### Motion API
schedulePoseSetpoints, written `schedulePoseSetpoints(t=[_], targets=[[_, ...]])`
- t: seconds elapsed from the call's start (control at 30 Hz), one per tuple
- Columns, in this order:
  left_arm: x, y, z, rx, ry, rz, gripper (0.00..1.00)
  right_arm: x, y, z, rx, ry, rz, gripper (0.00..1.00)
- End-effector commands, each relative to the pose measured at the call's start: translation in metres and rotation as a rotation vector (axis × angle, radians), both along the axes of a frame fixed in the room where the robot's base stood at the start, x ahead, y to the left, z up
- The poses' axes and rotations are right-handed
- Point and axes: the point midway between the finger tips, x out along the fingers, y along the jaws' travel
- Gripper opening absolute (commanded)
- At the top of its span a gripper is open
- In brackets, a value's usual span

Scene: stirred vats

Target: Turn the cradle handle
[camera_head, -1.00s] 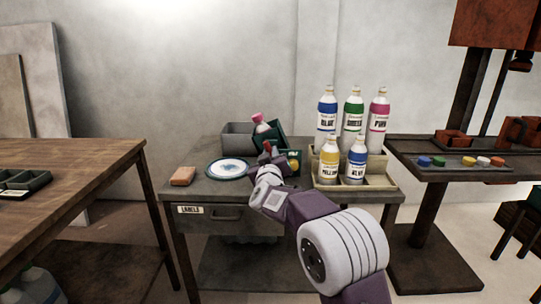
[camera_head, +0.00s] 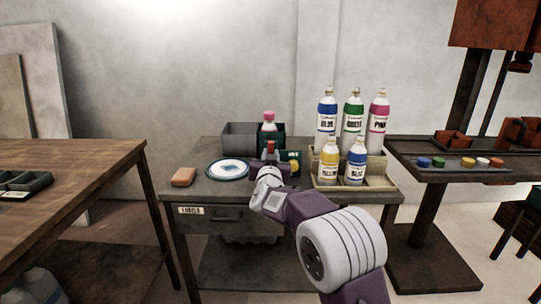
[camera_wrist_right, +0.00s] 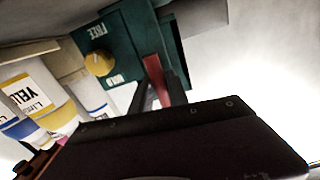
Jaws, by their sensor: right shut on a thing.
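The cradle (camera_head: 285,157) is a dark green holder on the grey table, with a pink-capped bottle (camera_head: 268,117) standing about upright in it. In the right wrist view the cradle's green face (camera_wrist_right: 97,35) has a yellow knob (camera_wrist_right: 98,63) and white lettering that seems to read FREE and HOLD. The red handle (camera_wrist_right: 153,70) sticks out of the cradle between my right gripper's fingers; its tip also shows in the head view (camera_head: 271,146). My right gripper (camera_wrist_right: 158,88) is shut on it. My right forearm hides part of the cradle's front. My left gripper is not in view.
A tray (camera_head: 385,181) of several labelled bottles stands close right of the cradle. A grey bin (camera_head: 238,133) stands behind. A wooden table (camera_head: 85,160) is at far left.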

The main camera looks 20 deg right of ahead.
Motion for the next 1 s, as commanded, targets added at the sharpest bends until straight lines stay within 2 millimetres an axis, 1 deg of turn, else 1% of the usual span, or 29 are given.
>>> schedulePoseSetpoints(t=[0.07,0.63,0.8,1.0], targets=[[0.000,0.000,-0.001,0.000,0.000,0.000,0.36,0.000,0.000,-0.003,0.073,-0.016,0.000,0.00],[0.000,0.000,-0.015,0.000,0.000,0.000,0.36,0.000,0.000,-0.002,0.577,-0.165,-0.001,0.00],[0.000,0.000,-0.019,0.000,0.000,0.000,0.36,0.000,0.000,-0.001,0.694,-0.199,-0.001,0.07],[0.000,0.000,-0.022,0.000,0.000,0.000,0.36,0.000,0.000,-0.001,0.791,-0.226,-0.001,0.15]])
